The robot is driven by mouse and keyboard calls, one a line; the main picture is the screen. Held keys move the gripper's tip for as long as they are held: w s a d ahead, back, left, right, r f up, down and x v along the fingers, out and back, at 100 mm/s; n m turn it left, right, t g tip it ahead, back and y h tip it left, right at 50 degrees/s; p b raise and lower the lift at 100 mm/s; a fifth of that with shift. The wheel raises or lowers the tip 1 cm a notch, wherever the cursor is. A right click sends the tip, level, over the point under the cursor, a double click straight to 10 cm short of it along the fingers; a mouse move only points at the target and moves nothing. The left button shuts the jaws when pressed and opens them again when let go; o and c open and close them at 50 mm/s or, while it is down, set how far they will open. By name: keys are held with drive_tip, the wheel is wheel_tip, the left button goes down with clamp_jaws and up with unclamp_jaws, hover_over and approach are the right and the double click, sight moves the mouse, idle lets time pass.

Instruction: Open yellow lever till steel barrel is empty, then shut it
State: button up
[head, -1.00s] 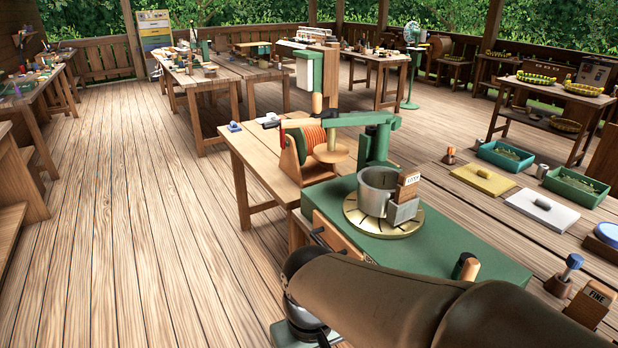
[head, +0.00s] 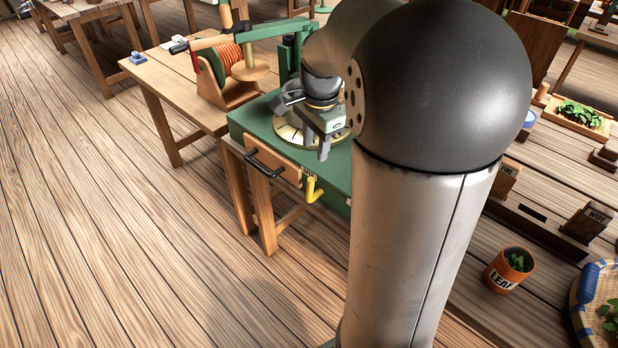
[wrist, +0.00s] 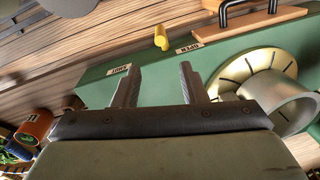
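The yellow lever (head: 314,188) sticks out from the front edge of the green bench, right of the drawer. In the wrist view the lever (wrist: 161,37) shows beyond my fingertips, between a SHUT label (wrist: 123,71) and an OPEN label (wrist: 187,48). My gripper (head: 302,130) is open and empty, above the bench top and apart from the lever; its two fingers (wrist: 160,68) stand wide apart in the wrist view. The steel barrel (wrist: 294,104) stands on the brass dial at the right of the wrist view. Its contents are not visible; my arm hides it in the head view.
A wooden drawer front with a black handle (head: 277,166) juts out left of the lever. A wooden table with an orange reel (head: 228,62) stands behind. An orange LEAF pot (head: 509,268) is at the right. The plank floor at the left is clear.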

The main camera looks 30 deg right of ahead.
sight(310, 197)
drive_tip(key=f, duration=0.5)
drive_tip(key=w+f, duration=0.1)
drive_tip(key=f, duration=1)
drive_tip(key=shift+w+a, duration=0.2)
drive_tip(key=shift+w, duration=0.05)
clamp_jaws()
